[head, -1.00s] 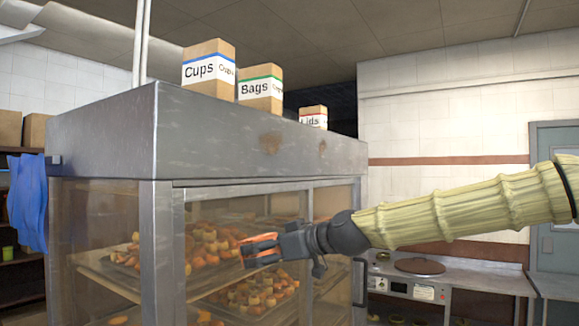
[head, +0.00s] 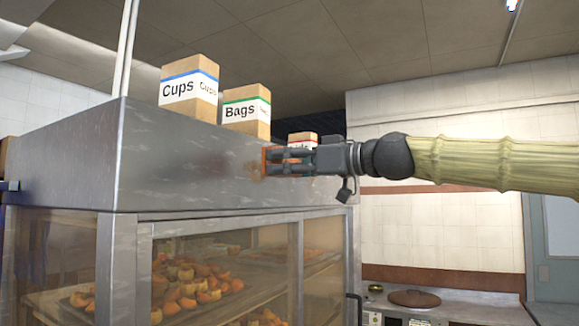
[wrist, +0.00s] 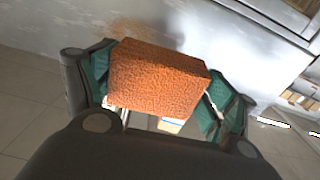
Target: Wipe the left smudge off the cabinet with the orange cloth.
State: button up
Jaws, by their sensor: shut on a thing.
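My gripper (head: 275,162) is shut on the orange cloth (wrist: 158,78), a thick block-like pad between its green-padded fingers. In the head view only a little of the cloth (head: 266,161) shows at the fingertips, in front of the cabinet's metal upper band (head: 170,160). In the wrist view a brownish smudge (wrist: 135,28) lies beyond the cloth on the metal. I cannot tell whether the cloth touches the metal.
Boxes marked Cups (head: 190,85) and Bags (head: 247,108) stand on the cabinet top. A third box (head: 303,138) is partly hidden behind my gripper. Below the band are glass panels with food trays inside. A counter with a round lid (head: 414,299) stands at the right.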

aim_at(243, 167)
jog(key=shift+p+x, duration=0.8)
jog(key=shift+x, duration=2.25)
jog(key=shift+x, duration=0.95)
jog(key=shift+w+d, duration=0.65)
jog(key=shift+w, duration=0.25)
jog(key=shift+w+d, duration=0.65)
jog(key=shift+w, duration=0.25)
jog(key=w+d, duration=0.4)
jog(key=w, duration=0.2)
jog(key=shift+f, duration=0.15)
jog(key=shift+a, duration=0.1)
jog(key=shift+s+a+b, duration=1.05)
jog(key=shift+s+a, duration=0.05)
jog(key=shift+s, duration=0.55)
jog(key=shift+s+a+b, duration=1.1)
jog(key=shift+s, duration=0.55)
jog(key=shift+s+a+b, duration=1.05)
jog(key=shift+s, duration=0.55)
